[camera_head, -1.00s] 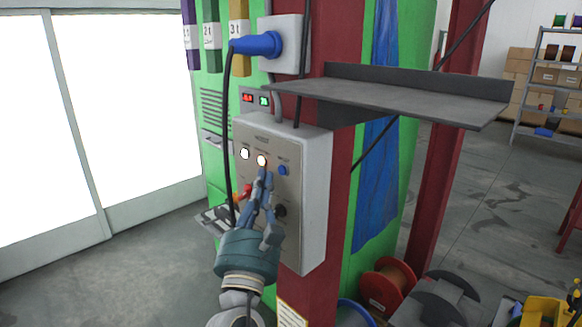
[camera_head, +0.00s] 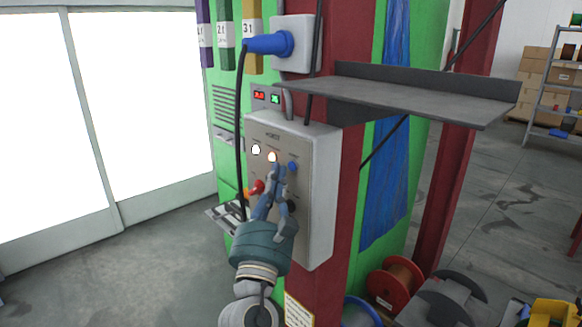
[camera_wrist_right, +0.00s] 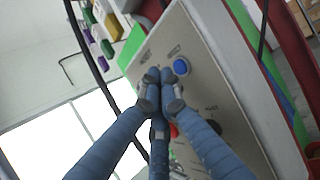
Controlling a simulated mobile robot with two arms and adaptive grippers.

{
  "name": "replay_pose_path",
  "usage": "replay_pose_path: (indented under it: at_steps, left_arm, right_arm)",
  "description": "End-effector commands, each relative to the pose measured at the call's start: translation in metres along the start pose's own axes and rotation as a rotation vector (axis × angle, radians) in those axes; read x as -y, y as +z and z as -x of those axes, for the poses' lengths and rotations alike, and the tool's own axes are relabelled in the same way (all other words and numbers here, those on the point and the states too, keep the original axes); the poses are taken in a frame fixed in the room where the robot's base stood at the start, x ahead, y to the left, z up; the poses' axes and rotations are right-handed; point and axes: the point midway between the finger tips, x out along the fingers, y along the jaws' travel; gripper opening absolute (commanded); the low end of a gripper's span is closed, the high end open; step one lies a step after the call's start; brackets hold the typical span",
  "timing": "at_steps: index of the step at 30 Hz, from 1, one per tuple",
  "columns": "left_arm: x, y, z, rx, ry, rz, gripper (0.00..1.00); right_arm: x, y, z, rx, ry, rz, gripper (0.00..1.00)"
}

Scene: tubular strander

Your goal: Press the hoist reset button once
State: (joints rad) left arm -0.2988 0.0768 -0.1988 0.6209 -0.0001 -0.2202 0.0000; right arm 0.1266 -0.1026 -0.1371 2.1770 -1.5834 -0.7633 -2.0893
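The grey hoist control box (camera_head: 320,200) is fixed to the red column. Its front has a blue button (camera_head: 293,166) at the upper right; its label is too small to read. My right gripper (camera_head: 279,169) is in front of the panel, its fingertips together, just left of the blue button in the head view. In the wrist view the blue button (camera_wrist_right: 181,67) shows right beside the closed fingertips (camera_wrist_right: 167,76). Whether they touch the panel cannot be told. The gripper holds nothing. My left gripper is not in view.
Two white lit buttons (camera_head: 264,153), a red knob (camera_head: 257,187) and a black knob (camera_head: 292,206) share the panel. A grey shelf (camera_head: 410,97) juts out at upper right. A black cable (camera_head: 240,120) hangs from the blue plug (camera_head: 268,44) along the box's left side.

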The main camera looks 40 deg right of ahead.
Motion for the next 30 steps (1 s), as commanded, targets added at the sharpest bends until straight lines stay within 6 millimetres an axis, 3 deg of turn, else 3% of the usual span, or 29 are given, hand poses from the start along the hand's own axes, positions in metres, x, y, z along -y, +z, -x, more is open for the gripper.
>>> replay_pose_path:
  at_steps: [30]
  left_arm:
    - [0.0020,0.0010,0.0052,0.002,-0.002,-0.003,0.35]
  right_arm:
    - [0.0052,-0.0029,-0.0061,0.000,0.001,0.000,0.00]
